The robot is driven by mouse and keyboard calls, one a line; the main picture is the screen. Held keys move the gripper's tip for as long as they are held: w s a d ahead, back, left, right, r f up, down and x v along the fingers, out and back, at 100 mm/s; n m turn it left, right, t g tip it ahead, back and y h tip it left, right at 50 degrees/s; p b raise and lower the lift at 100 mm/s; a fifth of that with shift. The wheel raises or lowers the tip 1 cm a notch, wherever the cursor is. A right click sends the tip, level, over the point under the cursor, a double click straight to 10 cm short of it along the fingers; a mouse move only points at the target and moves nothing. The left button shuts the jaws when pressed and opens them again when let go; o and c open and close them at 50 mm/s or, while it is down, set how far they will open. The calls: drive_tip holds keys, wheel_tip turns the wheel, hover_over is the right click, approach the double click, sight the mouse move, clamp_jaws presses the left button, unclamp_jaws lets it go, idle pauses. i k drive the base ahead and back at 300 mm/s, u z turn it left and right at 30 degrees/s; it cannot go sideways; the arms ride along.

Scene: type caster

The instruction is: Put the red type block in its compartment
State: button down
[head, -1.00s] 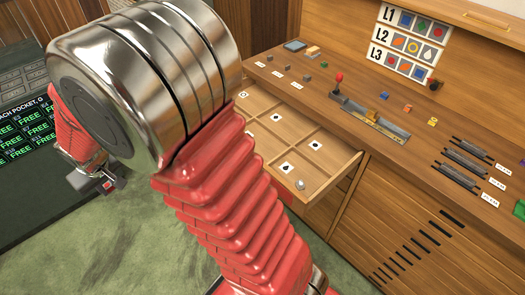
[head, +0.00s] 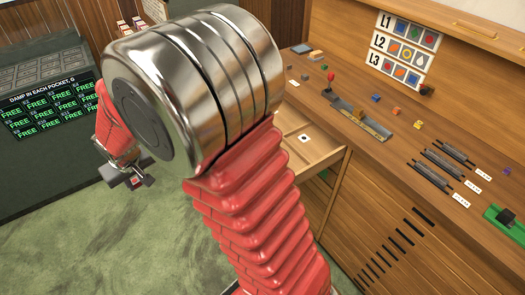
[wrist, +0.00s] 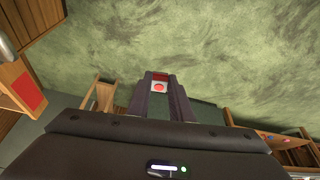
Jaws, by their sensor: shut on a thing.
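My gripper (head: 133,182) hangs over the green floor at the left of the head view. In the wrist view my gripper (wrist: 160,95) is shut on the red type block (wrist: 160,88), which shows a round red face with a paler edge between the fingertips. Only green floor shows behind the block. An open drawer (head: 318,152) with compartments and printed symbol cards stands right of my arm in the head view; my arm hides most of it. Racked pockets (head: 45,72) lie at far left, above a dark panel (head: 48,112) reading FREE.
The wooden bench (head: 400,120) on the right carries a red-knobbed lever (head: 330,76), small coloured blocks, dark bars (head: 448,160) and a green device (head: 503,220). A chart (head: 405,45) marked L1 to L3 hangs above. Floor between the cabinets is open.

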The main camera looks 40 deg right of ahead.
sight(314, 154)
drive_tip(key=k, duration=0.2)
drive_tip(key=z, duration=0.6)
drive_tip(key=i, duration=0.75)
drive_tip(key=z, duration=0.25)
